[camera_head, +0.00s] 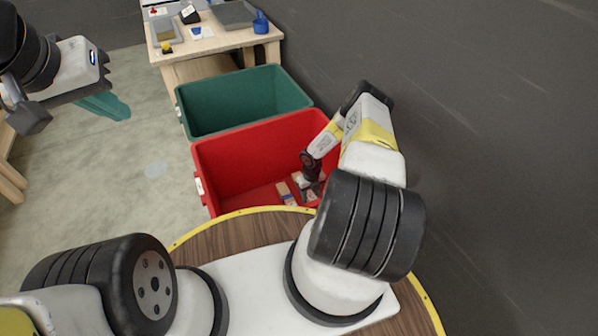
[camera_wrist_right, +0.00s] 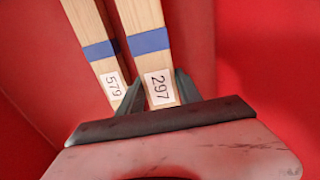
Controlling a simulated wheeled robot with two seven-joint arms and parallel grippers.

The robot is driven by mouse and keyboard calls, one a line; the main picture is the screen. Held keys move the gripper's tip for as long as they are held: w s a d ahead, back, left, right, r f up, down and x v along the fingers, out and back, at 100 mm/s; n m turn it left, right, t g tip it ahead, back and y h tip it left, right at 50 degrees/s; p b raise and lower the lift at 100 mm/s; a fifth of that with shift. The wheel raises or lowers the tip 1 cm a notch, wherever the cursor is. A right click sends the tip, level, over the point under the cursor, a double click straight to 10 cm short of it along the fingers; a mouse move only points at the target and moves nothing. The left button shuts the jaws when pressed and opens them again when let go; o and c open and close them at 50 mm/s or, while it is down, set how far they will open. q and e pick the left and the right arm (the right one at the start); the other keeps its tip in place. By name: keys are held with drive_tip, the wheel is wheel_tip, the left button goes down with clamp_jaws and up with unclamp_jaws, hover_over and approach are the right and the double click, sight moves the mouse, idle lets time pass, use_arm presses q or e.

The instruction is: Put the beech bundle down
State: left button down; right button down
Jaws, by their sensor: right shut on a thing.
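My right arm reaches down into the red crate (camera_head: 235,165), and its gripper (camera_head: 309,188) is low inside it, partly hidden by the arm. In the right wrist view the gripper (camera_wrist_right: 161,95) is shut on a pale wooden bundle with a blue band and the label 297 (camera_wrist_right: 146,45), one finger on each side. A similar piece labelled 579 (camera_wrist_right: 92,38) lies close beside it on the left. I cannot tell whether the held bundle touches the crate floor. My left gripper (camera_head: 106,106) is at the upper left, away from the crates; its teal fingers are seen edge-on.
A green crate (camera_head: 235,100) stands just behind the red one. A wooden workbench (camera_head: 225,42) with a blue cup (camera_head: 260,22) and small items is at the back. A dark wall runs along the right. The floor left of the crates is open.

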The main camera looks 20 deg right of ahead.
sight(310, 200)
drive_tip(key=shift+f, duration=1.65)
drive_tip(key=shift+f, duration=0.1)
drive_tip(key=c, duration=0.8)
unclamp_jaws()
